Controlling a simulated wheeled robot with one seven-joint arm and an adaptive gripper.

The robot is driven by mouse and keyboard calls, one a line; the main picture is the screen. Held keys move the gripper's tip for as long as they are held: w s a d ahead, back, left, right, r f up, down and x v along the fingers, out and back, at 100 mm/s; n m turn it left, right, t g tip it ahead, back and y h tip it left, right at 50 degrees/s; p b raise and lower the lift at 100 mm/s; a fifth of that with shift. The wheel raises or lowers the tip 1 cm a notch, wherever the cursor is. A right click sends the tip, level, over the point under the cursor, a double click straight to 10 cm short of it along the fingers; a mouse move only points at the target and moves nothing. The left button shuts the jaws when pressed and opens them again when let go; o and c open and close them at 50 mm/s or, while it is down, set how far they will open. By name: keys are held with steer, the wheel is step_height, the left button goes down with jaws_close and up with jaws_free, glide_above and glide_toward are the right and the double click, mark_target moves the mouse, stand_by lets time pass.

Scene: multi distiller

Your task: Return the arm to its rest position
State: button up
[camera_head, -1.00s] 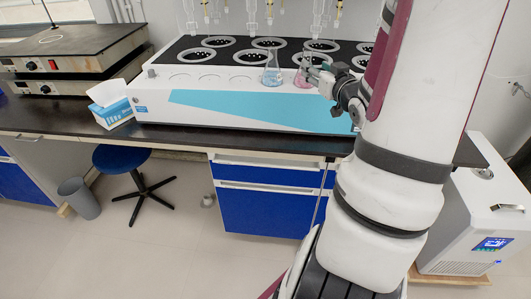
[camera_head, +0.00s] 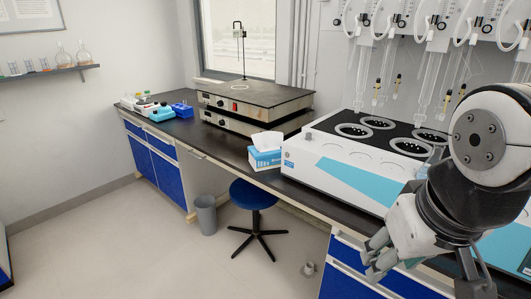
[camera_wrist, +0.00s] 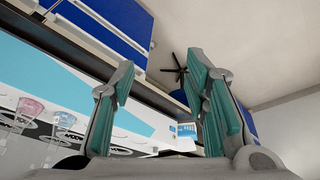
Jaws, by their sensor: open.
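My arm (camera_head: 480,140) is folded at the right of the head view, in front of the bench and the distiller. My gripper (camera_wrist: 162,78) shows in the wrist view with its two teal-padded fingers apart and nothing between them. A pink flask (camera_wrist: 31,106) and a blue flask (camera_wrist: 63,118) stand on the distiller at the left of the wrist view, apart from my gripper.
A tissue box (camera_head: 266,158) sits on the bench left of the distiller, near stacked hot plates (camera_head: 250,100). A blue stool (camera_head: 253,195) and a grey bin (camera_head: 206,215) stand on the floor. The floor at left is clear. Glassware hangs above the distiller.

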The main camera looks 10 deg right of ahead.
steer(key=shift+n+g+y, duration=0.4)
steer(key=shift+n+g, duration=0.1)
steer(key=shift+g, duration=0.1)
steer(key=s+a, duration=0.2)
steer(key=s, duration=0.1)
steer(key=s+a, duration=0.1)
steer(key=shift+s, duration=0.4)
step_height(320, 180, up, 8)
steer(key=t+p, duration=0.1)
steer(key=p, duration=0.5)
steer(key=shift+f+t, duration=0.2)
steer(key=shift+t, duration=0.1)
steer(key=shift+w+d, duration=0.1)
steer(key=shift+c, duration=0.2)
stand_by(0.4)
